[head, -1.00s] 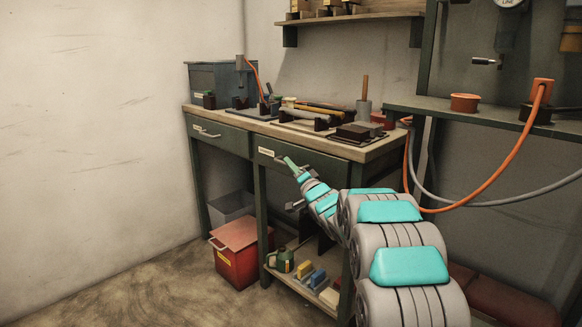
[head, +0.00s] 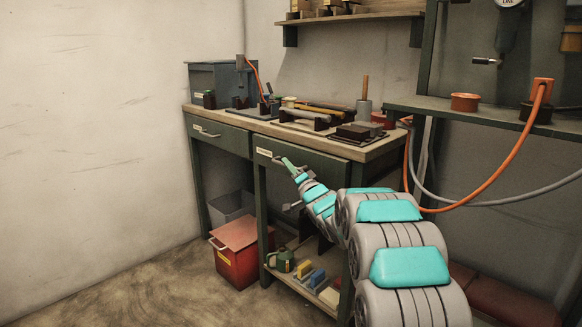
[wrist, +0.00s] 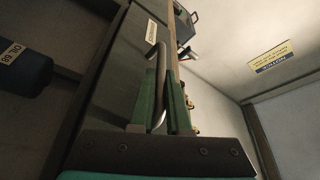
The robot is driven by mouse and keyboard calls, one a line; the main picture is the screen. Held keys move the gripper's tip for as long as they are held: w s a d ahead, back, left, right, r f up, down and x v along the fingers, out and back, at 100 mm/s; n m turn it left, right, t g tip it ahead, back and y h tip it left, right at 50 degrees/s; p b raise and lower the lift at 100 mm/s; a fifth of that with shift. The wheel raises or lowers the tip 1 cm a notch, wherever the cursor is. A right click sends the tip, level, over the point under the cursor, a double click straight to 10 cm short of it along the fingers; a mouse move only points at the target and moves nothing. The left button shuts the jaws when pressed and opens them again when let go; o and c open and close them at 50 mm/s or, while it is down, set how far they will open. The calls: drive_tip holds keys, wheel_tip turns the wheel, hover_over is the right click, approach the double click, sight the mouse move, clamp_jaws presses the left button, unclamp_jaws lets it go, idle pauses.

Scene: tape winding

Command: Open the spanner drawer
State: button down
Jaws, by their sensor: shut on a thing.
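The spanner drawer (head: 322,168) is the right drawer under the workbench top, with a dark green front and a small white label (head: 264,153). In the wrist view its label (wrist: 151,31) and metal bar handle (wrist: 161,75) show close up. My gripper (head: 286,162) is at the drawer front, near the label. In the wrist view the green fingers of my gripper (wrist: 161,110) stand on either side of the handle and are shut on it. My arm hides the lower right of the drawer. The front looks at most slightly out from the bench.
The left drawer (head: 218,134) is shut. Tools lie on the bench top (head: 372,150). A red box (head: 236,262) stands on the floor below. A lower shelf (head: 290,286) holds a can and small blocks. Orange and grey hoses hang at the right. The floor at left is clear.

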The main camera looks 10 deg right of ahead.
drive_tip(key=s+a+b, duration=0.1)
drive_tip(key=s+a, duration=0.6)
drive_tip(key=a, duration=0.3)
drive_tip(key=s+a+b, duration=0.2)
drive_tip(key=s+a, duration=0.5)
drive_tip(key=a, duration=0.3)
drive_tip(key=shift+s, duration=0.3)
drive_tip(key=c, duration=0.9)
unclamp_jaws()
drive_tip(key=v, duration=0.7)
drive_tip(key=shift+s+d, duration=0.2)
drive_tip(key=shift+s, duration=0.15)
drive_tip(key=shift+f, duration=0.1)
